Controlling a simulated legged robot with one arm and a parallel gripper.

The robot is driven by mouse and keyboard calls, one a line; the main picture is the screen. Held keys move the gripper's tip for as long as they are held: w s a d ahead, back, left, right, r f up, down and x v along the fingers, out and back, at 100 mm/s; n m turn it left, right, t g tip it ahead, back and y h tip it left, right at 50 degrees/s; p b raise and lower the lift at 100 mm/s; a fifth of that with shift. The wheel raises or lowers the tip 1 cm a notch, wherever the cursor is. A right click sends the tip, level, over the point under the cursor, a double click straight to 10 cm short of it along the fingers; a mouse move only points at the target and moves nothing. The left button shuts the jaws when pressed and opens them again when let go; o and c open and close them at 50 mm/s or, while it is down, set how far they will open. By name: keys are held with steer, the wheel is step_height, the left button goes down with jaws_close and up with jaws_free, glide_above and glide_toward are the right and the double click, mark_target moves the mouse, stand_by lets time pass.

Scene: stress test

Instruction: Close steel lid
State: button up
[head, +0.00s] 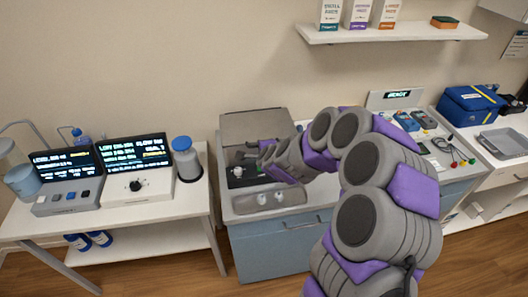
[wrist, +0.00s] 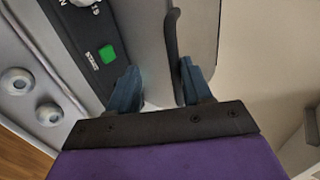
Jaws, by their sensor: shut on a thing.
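The grey steel lid (head: 252,122) stands raised at the back of a benchtop unit in the head view. The unit's grey front (head: 245,203) carries two round knobs. In the wrist view the lid (wrist: 150,35) is a flat grey panel with a dark bar-like handle (wrist: 171,50) along it. My gripper (head: 264,150) is at the lid's right part, above the unit's dark panel. In the wrist view my gripper (wrist: 160,85) has its blue fingers on either side of the handle and is shut on it. The exact contact is partly hidden.
The unit's dark panel has a green button (wrist: 107,53). Left of it a blue-capped bottle (head: 187,160) and two display boxes (head: 138,168) stand on a white table. Right are a blue bag (head: 470,104) and a grey tray (head: 506,142). A shelf (head: 395,33) hangs above.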

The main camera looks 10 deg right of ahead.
steer(key=shift+f, duration=0.1)
stand_by(0.3)
steer(key=shift+s, duration=0.1)
steer(key=b+v, duration=0.4)
steer(key=v, duration=1.3)
stand_by(0.5)
